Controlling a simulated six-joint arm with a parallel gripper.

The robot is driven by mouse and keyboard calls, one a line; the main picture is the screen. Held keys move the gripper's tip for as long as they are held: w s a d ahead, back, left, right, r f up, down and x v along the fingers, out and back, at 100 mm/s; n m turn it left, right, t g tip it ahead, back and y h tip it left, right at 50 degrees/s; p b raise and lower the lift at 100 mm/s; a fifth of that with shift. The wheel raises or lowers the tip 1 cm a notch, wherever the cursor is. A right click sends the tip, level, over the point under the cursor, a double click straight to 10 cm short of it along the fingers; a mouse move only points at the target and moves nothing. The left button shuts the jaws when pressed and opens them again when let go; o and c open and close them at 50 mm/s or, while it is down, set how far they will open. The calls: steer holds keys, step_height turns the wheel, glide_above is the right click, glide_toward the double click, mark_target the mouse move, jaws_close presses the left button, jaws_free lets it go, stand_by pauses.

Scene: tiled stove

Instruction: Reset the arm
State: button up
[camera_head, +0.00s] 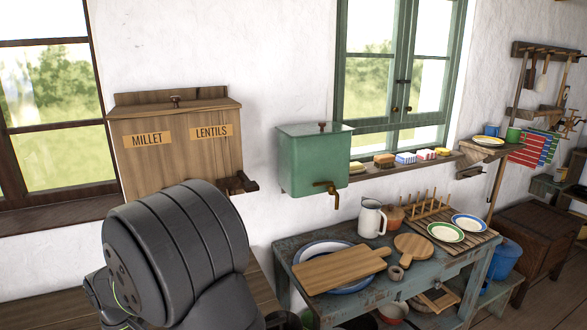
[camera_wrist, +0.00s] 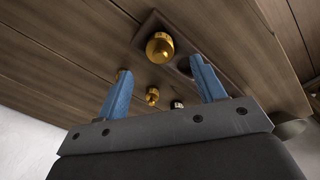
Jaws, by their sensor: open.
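My gripper (camera_wrist: 160,92) shows in the wrist view with two blue fingers spread wide apart and nothing between them. Behind the fingers is a wooden plank surface (camera_wrist: 60,55) with a brass knob (camera_wrist: 159,47) on a dark plate and smaller brass knobs (camera_wrist: 152,95) lower down. I cannot tell how far the fingers are from the knobs. In the head view a dark rounded link of my arm fills the lower left, and the gripper itself is not visible there.
A wooden box labelled millet and lentils (camera_head: 175,160) hangs behind my arm. A green tank with a tap (camera_head: 312,160) hangs right of it. A blue worn table (camera_head: 400,278) below holds a basin, cutting boards, a white jug (camera_head: 372,218) and plates. A windowsill carries small boxes.

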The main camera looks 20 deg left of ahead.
step_height(320, 180, down, 7)
steer(key=shift+f, duration=0.15)
step_height(320, 180, up, 8)
steer(key=shift+a, duration=0.1)
steer(key=w+a, duration=0.1)
steer(key=a, duration=1)
steer(key=shift+a, duration=0.2)
steer(key=o, duration=0.8)
steer(key=s+d+r+m+g+y, duration=0.1)
steer(key=d+r+m+y, duration=0.25)
steer(key=r+m, duration=0.75)
steer(key=shift+y, duration=0.45)
steer(key=x, duration=1)
steer(key=shift+a, duration=0.25)
steer(key=shift+r, duration=0.15)
